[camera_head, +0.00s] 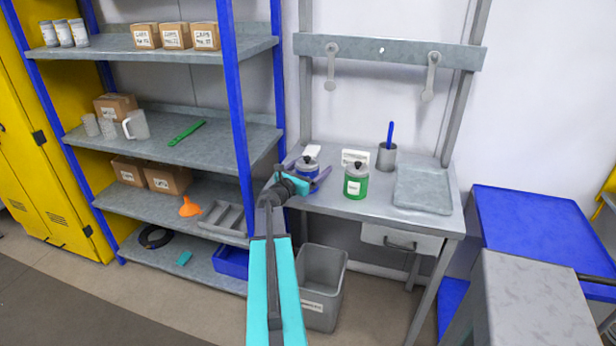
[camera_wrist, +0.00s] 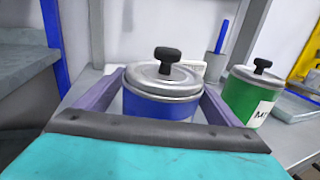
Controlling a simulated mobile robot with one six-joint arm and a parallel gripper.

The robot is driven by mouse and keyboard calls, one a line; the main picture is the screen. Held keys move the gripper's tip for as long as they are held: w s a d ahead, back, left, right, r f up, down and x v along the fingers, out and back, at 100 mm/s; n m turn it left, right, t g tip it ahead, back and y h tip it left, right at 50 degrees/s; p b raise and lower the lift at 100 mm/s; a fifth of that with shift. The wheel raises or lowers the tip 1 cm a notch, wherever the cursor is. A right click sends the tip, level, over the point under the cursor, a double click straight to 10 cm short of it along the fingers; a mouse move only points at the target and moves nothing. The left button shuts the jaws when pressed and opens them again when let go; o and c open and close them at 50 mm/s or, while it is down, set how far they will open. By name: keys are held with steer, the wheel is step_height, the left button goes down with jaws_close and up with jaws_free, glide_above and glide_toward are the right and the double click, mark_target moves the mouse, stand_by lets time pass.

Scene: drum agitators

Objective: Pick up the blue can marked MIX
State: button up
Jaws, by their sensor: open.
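A blue can (camera_head: 308,167) with a silver lid and black knob stands upright on the grey metal table. In the wrist view the blue can (camera_wrist: 160,100) is between the two purple fingers of my gripper (camera_wrist: 150,95). My gripper (camera_head: 310,178) is open around the can, one finger on each side; I cannot tell whether either finger touches it. The front of the can is partly hidden by my gripper, and no marking on it can be read. A green can (camera_head: 356,181) with a white label stands to the right, also in the wrist view (camera_wrist: 250,98).
On the table (camera_head: 385,209) are a grey cup with a blue stick (camera_head: 387,156), a white block (camera_head: 354,156) and a shallow grey tray (camera_head: 423,190). Shelving with a blue post (camera_head: 236,110) stands close on the left. A grey bin (camera_head: 321,288) is below.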

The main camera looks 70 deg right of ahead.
mark_target(309, 162)
stand_by(0.6)
steer(key=c, duration=1.5)
steer(key=shift+d+r, duration=0.1)
steer(key=shift+r+b, duration=0.45)
steer(key=shift+r, duration=0.6)
steer(key=shift+s+a+r, duration=0.15)
steer(key=shift+a+r, duration=0.25)
steer(key=shift+r, duration=0.2)
steer(key=s+a, duration=0.1)
steer(key=a, duration=0.3)
steer(key=s+a+r+p, duration=0.1)
steer(key=a, duration=0.3)
steer(key=s+a+p, duration=0.1)
steer(key=a, duration=0.3)
steer(key=shift+s+r, duration=0.15)
steer(key=shift+r, duration=0.15)
